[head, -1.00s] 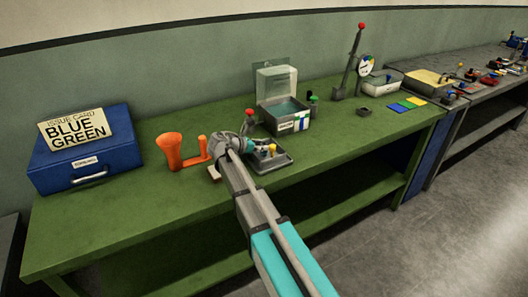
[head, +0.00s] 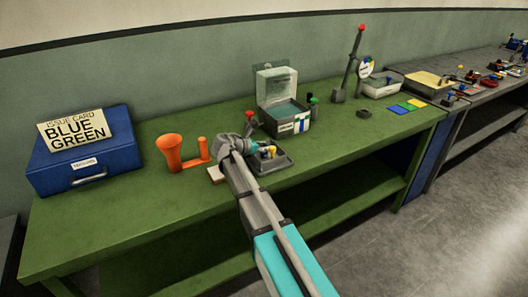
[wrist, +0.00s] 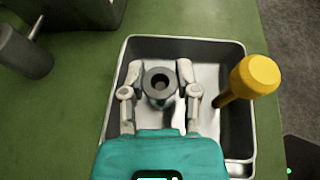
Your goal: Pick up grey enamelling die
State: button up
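The grey enamelling die (wrist: 160,84) shows in the wrist view as a round grey piece with a dark hole in its top. It is between the two fingers of my gripper (wrist: 160,76), which sit close against its left and right sides. The gripper is shut on it, over the metal tray (wrist: 232,55). Whether the die is clear of the tray floor cannot be told. In the head view my arm and gripper mostly hide it at the tray (head: 286,160).
A die with a yellow knob (wrist: 253,76) stands right of my gripper in the tray. A clear-lidded box (head: 287,124) is behind the tray. The bench front left is clear.

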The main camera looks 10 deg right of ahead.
aim_at(265, 145)
grip_shut()
jog(key=shift+r, duration=0.1)
notch_tip(265, 145, up, 10)
jog(key=p, duration=1)
dwell(0.6)
